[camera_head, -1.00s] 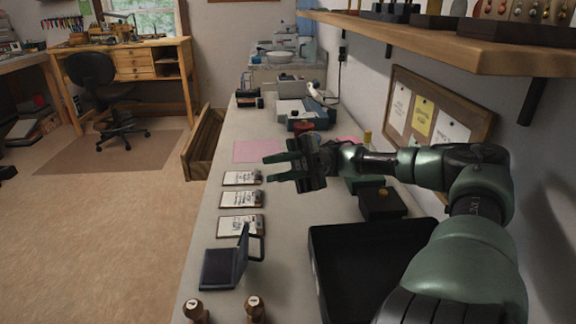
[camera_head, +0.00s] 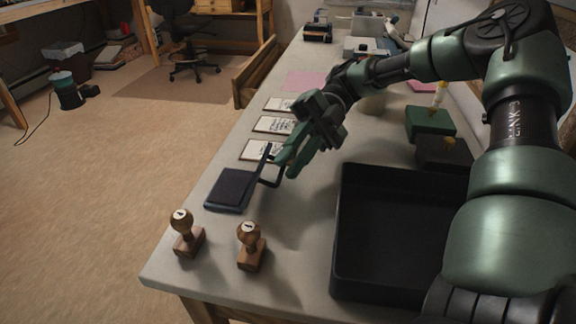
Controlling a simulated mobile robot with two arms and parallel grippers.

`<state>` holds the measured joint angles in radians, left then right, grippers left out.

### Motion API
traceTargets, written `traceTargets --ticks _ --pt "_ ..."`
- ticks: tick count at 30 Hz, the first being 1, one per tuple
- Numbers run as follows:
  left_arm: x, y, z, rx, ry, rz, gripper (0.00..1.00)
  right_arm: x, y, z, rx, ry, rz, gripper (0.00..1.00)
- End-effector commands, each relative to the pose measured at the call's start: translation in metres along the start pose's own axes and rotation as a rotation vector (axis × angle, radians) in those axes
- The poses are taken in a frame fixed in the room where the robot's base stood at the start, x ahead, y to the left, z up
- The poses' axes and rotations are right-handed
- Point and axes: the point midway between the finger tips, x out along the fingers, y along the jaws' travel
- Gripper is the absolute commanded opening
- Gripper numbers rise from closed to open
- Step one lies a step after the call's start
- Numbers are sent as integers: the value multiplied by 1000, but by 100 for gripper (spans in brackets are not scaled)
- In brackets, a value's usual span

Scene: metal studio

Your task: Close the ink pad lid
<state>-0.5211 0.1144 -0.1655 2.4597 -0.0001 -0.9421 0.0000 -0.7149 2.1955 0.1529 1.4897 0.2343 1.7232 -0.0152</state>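The ink pad (camera_head: 232,188) lies on the table, left of the middle, its dark pad face up. Its lid (camera_head: 265,165) stands raised at the pad's right side, with a dark frame-like part (camera_head: 271,182) reaching right from it. My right gripper (camera_head: 285,166) is just to the right of the lid, fingers pointing down and left towards it. Its two fingertips look apart with nothing between them. Whether a fingertip touches the lid I cannot tell. My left gripper is not in view.
Two wooden stamps (camera_head: 250,246) stand near the front edge. A black tray (camera_head: 345,235) lies right of the pad. Several white cards (camera_head: 262,150) lie behind it. A green box (camera_head: 430,122) is at right. An open drawer (camera_head: 257,72) juts from the table's left side.

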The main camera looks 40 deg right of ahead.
Motion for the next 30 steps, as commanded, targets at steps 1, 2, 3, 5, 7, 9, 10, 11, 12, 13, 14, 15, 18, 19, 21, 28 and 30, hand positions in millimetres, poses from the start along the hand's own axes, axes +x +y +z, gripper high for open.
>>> traceTargets --ticks 1,2,3,5,7,9,10,11,12,13,14,15,18,19,21,28,30 --pt "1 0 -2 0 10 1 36 7 0 0 0 3 -1 17" --pt "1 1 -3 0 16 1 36 10 0 0 1 2 -1 17" --pt "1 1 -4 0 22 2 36 13 0 0 1 1 -1 17" --pt "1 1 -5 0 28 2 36 17 0 0 1 1 -1 17" --pt "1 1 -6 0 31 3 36 19 0 0 1 0 0 17" --pt "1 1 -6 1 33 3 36 20 0 0 1 -1 0 17" --pt "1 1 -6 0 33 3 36 20 0 0 1 -1 0 17" --pt "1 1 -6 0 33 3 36 20 0 0 1 -1 0 17" --pt "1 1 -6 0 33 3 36 20 0 0 1 -1 0 17" --pt "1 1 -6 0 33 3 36 20 0 0 1 -1 0 17" --pt "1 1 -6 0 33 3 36 20 0 0 1 -1 0 17" --pt "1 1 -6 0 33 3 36 20 0 0 1 -1 0 8" --pt "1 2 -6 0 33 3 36 20 0 0 1 -1 0 0" --pt "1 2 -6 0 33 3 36 20 0 0 1 -1 0 0" --pt "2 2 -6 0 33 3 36 20 0 0 1 -1 0 0" --pt "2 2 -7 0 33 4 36 20 0 0 1 -1 1 0" --pt "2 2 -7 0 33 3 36 20 0 0 1 -1 1 0"
